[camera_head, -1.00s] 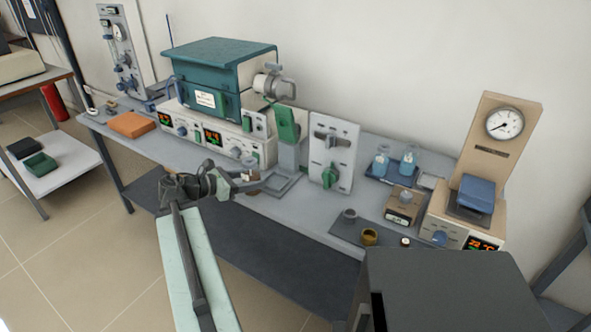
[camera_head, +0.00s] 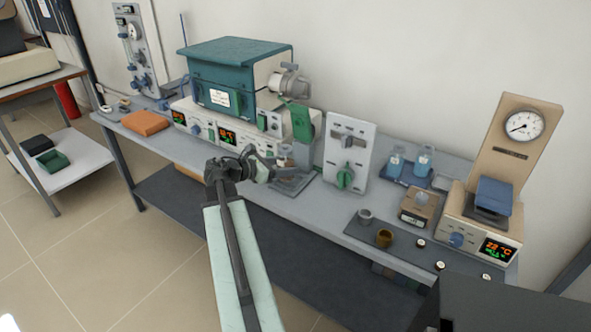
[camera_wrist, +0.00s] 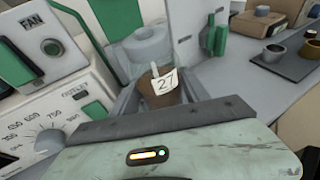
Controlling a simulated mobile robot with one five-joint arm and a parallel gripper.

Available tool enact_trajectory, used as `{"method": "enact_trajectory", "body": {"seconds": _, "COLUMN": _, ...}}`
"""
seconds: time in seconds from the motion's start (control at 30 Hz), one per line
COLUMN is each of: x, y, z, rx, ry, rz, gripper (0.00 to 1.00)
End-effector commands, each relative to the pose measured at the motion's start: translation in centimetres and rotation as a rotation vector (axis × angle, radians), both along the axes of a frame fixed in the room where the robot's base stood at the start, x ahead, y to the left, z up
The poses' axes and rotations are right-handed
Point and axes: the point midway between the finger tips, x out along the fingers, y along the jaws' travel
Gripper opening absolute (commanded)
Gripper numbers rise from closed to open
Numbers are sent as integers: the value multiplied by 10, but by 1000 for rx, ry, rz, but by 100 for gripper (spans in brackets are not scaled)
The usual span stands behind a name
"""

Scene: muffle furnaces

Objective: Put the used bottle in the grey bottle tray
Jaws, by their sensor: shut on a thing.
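My gripper (camera_head: 272,163) is in front of the green-flapped stand near the middle of the bench. In the wrist view its fingers (camera_wrist: 165,97) are closed on a brown item (camera_wrist: 176,96) with a white tag reading 27. Its lower part is hidden by my gripper, so I cannot tell its full shape or whether it is the used bottle. Two clear bottles with blue contents (camera_head: 411,160) stand in a blue-grey tray (camera_head: 386,180) at the back right of the bench. I cannot pick out another grey bottle tray.
The teal furnace (camera_head: 235,70) stands left of the green flap (camera_head: 302,122). A pale panel with a green knob (camera_head: 347,155) stands to its right. Cups (camera_head: 384,238) sit on a dark mat at the front right. A dark box (camera_head: 510,305) fills the lower right.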

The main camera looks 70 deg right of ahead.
Motion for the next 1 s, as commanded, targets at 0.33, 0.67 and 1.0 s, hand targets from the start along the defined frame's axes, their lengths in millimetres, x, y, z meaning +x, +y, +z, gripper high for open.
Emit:
{"method": "enact_trajectory", "body": {"seconds": 0.33, "x": 0, "y": -26, "z": -3, "rx": -1, "ry": 0, "rz": 1, "gripper": 0}}
{"method": "enact_trajectory", "body": {"seconds": 0.67, "x": -9, "y": -33, "z": -34, "rx": -2, "ry": -1, "rz": -6, "gripper": 0}}
{"method": "enact_trajectory", "body": {"seconds": 1.0, "x": -9, "y": -33, "z": -38, "rx": -2, "ry": -2, "rz": -7, "gripper": 65}}
